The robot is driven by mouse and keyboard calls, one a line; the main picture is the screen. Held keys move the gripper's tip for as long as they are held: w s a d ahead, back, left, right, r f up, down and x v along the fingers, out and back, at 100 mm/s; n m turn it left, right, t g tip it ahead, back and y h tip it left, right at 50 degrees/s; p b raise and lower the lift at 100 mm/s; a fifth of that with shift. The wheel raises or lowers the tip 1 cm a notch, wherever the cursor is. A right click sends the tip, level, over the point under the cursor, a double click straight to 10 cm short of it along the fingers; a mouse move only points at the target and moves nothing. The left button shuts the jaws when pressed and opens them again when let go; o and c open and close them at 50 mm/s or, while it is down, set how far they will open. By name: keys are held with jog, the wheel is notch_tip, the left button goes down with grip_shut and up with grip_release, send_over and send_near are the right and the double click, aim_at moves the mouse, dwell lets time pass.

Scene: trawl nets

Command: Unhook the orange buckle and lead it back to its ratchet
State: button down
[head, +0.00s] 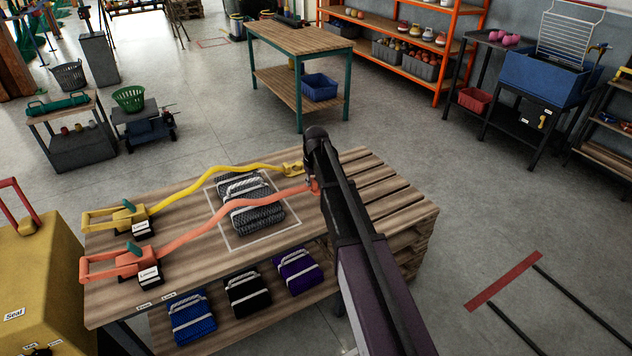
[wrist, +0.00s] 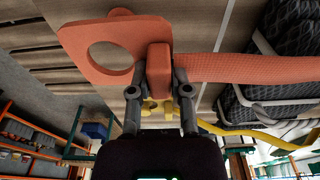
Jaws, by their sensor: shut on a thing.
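The orange buckle (wrist: 125,32) is a flat plate with a round hole, and nothing shows through the hole but a brownish surface. My gripper (wrist: 159,80) is shut on the block at its strap end, one finger on each side. In the head view the buckle (head: 314,186) is mostly hidden by my arm, near the slatted end of the bench. The orange strap (head: 252,207) runs left from it, across the dark net bundle (head: 236,188), to the orange ratchet (head: 132,263) at the bench's front left. I cannot tell the buckle's height above the wood.
A yellow strap (head: 216,171) lies behind, from the yellow ratchet (head: 126,218) to its yellow buckle (head: 293,169), close to my gripper. Folded nets, including a purple one (head: 297,272), lie on the lower shelf. A yellow case (head: 40,270) stands at left.

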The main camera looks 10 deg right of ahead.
jog(key=r+p, duration=0.5)
jog(key=shift+s, duration=0.2)
jog(key=shift+a, duration=0.1)
dwell(0.6)
